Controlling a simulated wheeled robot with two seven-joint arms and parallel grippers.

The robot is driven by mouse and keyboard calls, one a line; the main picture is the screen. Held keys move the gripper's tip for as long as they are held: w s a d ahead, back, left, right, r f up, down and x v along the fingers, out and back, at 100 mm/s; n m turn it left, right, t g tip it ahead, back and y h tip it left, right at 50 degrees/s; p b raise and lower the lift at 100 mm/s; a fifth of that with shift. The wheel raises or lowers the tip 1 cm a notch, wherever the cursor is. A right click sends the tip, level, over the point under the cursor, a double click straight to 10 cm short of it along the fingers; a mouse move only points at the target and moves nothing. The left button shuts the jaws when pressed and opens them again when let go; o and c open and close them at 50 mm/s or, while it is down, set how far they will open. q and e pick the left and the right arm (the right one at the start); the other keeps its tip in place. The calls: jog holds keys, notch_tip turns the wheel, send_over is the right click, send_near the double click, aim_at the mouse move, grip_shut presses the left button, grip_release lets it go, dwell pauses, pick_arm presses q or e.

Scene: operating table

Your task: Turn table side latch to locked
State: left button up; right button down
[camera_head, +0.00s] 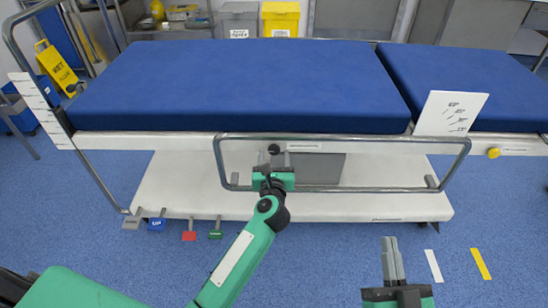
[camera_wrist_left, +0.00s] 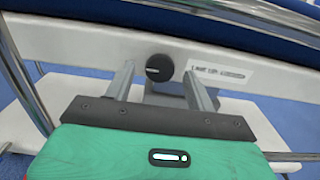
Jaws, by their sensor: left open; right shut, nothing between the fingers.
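The side latch is a round black knob (camera_wrist_left: 159,68) with a pale line across its face, on the white side rail of the table. In the head view the latch knob (camera_head: 274,150) sits just beyond my left gripper (camera_head: 272,160). In the left wrist view my left gripper (camera_wrist_left: 160,85) is open, with one finger on each side below the knob; contact cannot be told. A white label with dark text (camera_wrist_left: 220,73) is right of the knob. My right gripper (camera_head: 391,245) is shut and empty, low at the right over the floor.
A metal side rail loop (camera_head: 455,160) surrounds the latch area. The blue mattress (camera_head: 240,85) lies above. A white card (camera_head: 451,113) and a yellow knob (camera_head: 493,153) are at the right. Coloured pedals (camera_head: 189,236) stick out below left. The floor in front is mostly clear.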

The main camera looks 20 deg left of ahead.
pick_arm(q)
jog(key=shift+w+a, duration=0.1)
jog(key=shift+w, duration=0.2)
jog(key=c, duration=1)
jog(key=shift+o, duration=0.2)
